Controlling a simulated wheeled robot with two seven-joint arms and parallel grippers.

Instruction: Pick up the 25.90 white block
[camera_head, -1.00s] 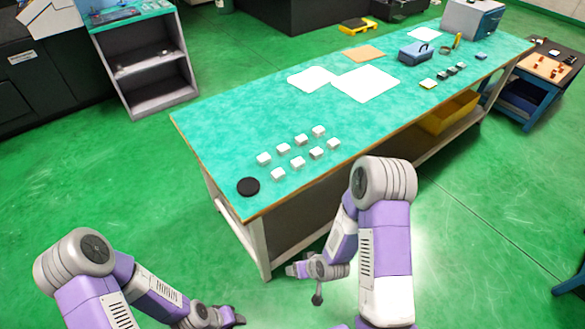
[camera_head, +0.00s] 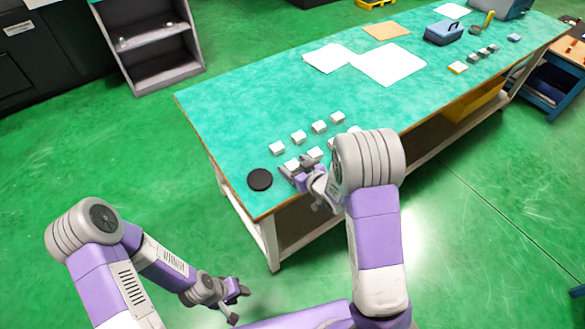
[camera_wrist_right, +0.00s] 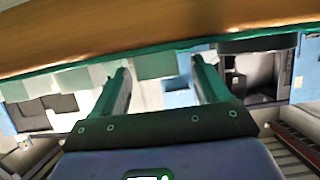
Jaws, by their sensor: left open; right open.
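Several small white blocks stand in two rows near the front left of the green tabletop. Clear ones in the back row are a left block (camera_head: 277,148), a second block (camera_head: 298,137), a third block (camera_head: 319,127) and a right block (camera_head: 337,117). No markings are readable, so I cannot tell which is 25.90. My right gripper (camera_head: 297,169) is at the front row, over or beside its left blocks, partly covering them. In the right wrist view its two fingers (camera_wrist_right: 160,78) are apart, with no held block visible. My left gripper (camera_head: 238,294) is open and empty, low over the floor.
A black disc (camera_head: 260,180) lies on the table (camera_head: 225,120) just left of my right gripper. White sheets (camera_head: 390,64), a brown sheet (camera_head: 387,31) and a blue toolbox (camera_head: 444,32) lie farther back. The table's middle is clear.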

